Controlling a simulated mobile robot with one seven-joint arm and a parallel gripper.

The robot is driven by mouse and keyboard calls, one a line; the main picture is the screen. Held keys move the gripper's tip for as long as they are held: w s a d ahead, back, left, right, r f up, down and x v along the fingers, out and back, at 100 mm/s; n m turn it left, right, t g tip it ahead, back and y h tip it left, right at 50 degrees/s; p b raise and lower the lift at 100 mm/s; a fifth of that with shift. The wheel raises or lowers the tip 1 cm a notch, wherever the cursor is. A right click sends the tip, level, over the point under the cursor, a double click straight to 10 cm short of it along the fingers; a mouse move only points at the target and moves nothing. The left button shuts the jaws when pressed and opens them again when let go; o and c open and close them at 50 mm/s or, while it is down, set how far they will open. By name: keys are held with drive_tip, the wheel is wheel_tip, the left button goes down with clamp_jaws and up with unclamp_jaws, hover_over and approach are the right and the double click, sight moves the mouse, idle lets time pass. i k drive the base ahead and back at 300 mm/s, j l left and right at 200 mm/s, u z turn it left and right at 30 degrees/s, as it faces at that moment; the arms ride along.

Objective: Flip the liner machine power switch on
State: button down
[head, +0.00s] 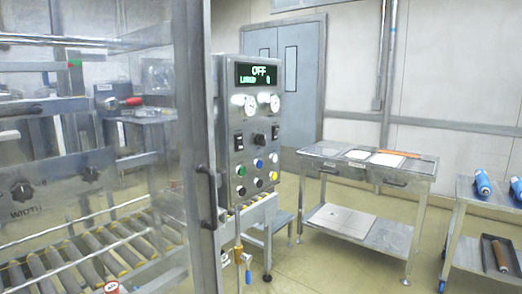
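The liner machine's grey control panel (250,125) stands upright near the middle of the head view. Its display (259,74) reads "OFF" and "LINED 0" in green letters. Below two round gauges, a black rocker switch (239,141) sits at the left and another black switch (275,132) at the right, with a black knob (259,139) between them. I cannot tell from labels which one is the power switch, nor their exact positions. Several coloured buttons sit lower on the panel. My gripper is not in view.
A clear-panelled machine enclosure with a roller conveyor (80,255) fills the left, its framed door edge and black handle (207,195) close beside the panel. A metal table (368,165) and a cart with blue items (483,183) stand right. Floor (320,270) in front is clear.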

sight(239, 138)
drive_tip(key=i+l+u, duration=0.1)
drive_tip(key=i+l, duration=0.75)
